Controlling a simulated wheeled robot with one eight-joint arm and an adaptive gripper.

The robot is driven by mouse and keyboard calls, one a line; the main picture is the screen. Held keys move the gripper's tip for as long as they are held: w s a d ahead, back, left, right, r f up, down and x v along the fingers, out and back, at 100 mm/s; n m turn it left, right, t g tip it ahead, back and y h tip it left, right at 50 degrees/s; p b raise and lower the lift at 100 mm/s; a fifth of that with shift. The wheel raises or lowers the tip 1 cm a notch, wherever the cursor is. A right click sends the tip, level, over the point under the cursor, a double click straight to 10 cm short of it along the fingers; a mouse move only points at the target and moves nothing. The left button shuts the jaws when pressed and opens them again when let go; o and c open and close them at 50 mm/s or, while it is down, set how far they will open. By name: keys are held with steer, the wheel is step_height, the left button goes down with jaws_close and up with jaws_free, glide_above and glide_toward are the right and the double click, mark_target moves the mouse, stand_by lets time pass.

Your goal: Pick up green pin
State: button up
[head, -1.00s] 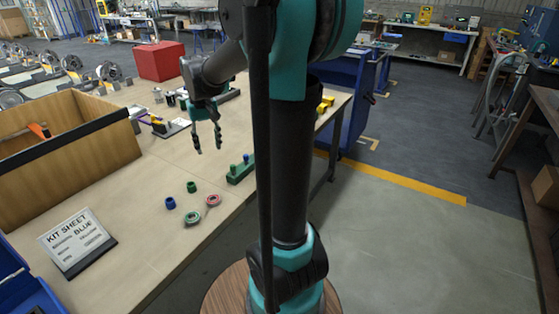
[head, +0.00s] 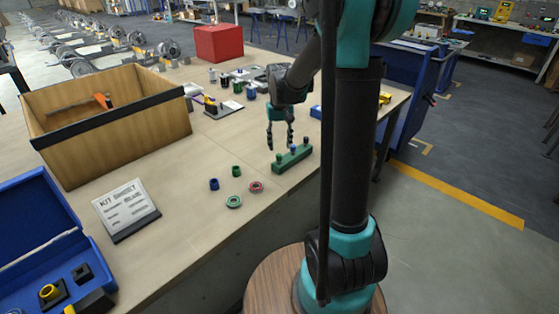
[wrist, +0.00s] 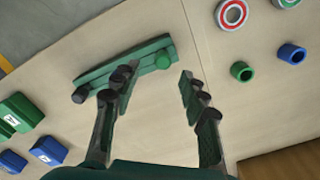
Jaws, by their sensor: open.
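A green block (head: 283,165) lies on the table with upright pins along its top. A green pin (head: 277,158) stands at its near-left end in the head view; it also shows at the block's right end in the wrist view (wrist: 163,61). A blue pin (head: 293,149) stands at the middle of the block; in the wrist view my left finger hides that part. A dark pin (wrist: 80,96) shows at the block's other end. My gripper (head: 280,147) is open, fingers pointing down, above the block and apart from the green pin. Both fingers show in the wrist view (wrist: 156,85).
A blue sleeve (head: 214,184), a green sleeve (head: 236,171), a red ring (head: 256,187) and a green ring (head: 233,202) lie left of the block. A sign (head: 126,208), a wooden bin (head: 115,140) and a blue case (head: 40,240) stand farther left.

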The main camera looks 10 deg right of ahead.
mark_target(279, 155)
steer(key=shift+s+a+f, duration=0.1)
steer(key=shift+f, duration=1.4)
steer(key=shift+s+a+f, duration=0.1)
steer(key=shift+f, duration=1.4)
jaws_close()
